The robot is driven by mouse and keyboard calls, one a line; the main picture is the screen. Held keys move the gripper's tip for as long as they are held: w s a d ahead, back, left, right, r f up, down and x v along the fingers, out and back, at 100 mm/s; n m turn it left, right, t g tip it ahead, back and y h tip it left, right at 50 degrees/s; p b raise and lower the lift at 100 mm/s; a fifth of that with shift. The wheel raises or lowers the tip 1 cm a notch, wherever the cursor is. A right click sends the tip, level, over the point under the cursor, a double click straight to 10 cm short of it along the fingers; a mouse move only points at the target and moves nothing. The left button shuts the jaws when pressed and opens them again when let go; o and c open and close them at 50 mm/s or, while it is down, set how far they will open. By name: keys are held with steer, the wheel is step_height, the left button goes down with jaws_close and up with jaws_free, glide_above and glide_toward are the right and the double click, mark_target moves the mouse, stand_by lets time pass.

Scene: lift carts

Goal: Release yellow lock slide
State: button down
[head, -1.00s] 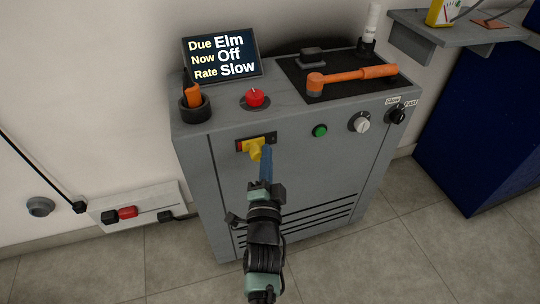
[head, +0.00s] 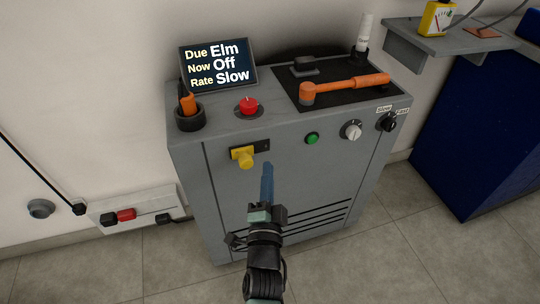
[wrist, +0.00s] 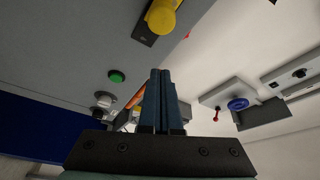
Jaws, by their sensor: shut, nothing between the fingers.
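The yellow lock slide (head: 242,156) sits at the left end of its dark slot plate (head: 262,146) on the front of the grey cabinet (head: 230,128). It also shows at the top of the wrist view (wrist: 162,17). My gripper (head: 267,167) is shut and empty, its blue fingers upright, below and to the right of the slide and apart from it. The closed fingers also show in the wrist view (wrist: 161,75).
A green button (head: 312,138), a white knob (head: 351,130) and a black knob (head: 388,122) are right of the slide. A red knob (head: 248,105), a display reading Due Elm, Now Off, Rate Slow (head: 218,66) and an orange-handled tool (head: 345,86) are on top.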

steer(key=shift+s+f+p, duration=0.2)
steer(key=shift+s+p, duration=0.1)
steer(key=shift+s, duration=1)
steer(key=shift+s+f+p, duration=0.15)
steer(key=shift+s+p, duration=0.1)
steer(key=shift+s, duration=1.05)
